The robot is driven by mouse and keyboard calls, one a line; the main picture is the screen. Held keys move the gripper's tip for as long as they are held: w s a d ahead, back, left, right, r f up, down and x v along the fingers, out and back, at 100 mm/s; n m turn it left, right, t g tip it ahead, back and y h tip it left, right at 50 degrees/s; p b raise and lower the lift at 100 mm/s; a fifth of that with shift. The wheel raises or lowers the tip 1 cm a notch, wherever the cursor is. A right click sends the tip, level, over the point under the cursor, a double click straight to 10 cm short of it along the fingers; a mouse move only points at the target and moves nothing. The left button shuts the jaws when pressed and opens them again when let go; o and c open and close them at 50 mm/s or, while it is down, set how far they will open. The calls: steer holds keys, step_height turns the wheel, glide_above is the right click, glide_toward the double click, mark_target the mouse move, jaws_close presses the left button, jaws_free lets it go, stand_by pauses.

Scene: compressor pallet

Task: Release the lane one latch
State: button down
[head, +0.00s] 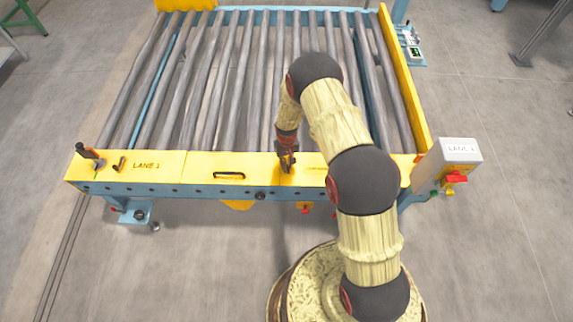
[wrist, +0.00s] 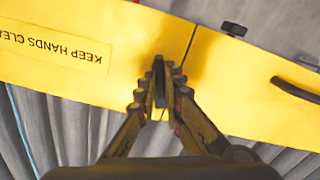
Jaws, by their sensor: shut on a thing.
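My gripper (head: 287,160) is at the yellow front cover of the roller conveyor, right of its middle. In the wrist view my gripper (wrist: 160,92) has its fingers closed around a narrow dark upright piece (wrist: 159,82), which looks like the latch. It stands by a seam in the yellow cover (wrist: 225,75). The fingers hide most of its sides, so I cannot tell how far it is turned. The LANE 1 marking (head: 147,165) is on the left part of the cover.
A black handle (head: 229,175) lies on the cover left of my gripper. A black-knobbed lever (head: 88,152) is at the far left end. A LANE 1 box (head: 461,150) with a red knob (head: 455,179) stands at right.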

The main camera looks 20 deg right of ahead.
steer(key=shift+m, duration=1.8)
steer(key=c, duration=2)
jaws_free()
steer(key=shift+o, duration=0.4)
step_height(320, 180, up, 12)
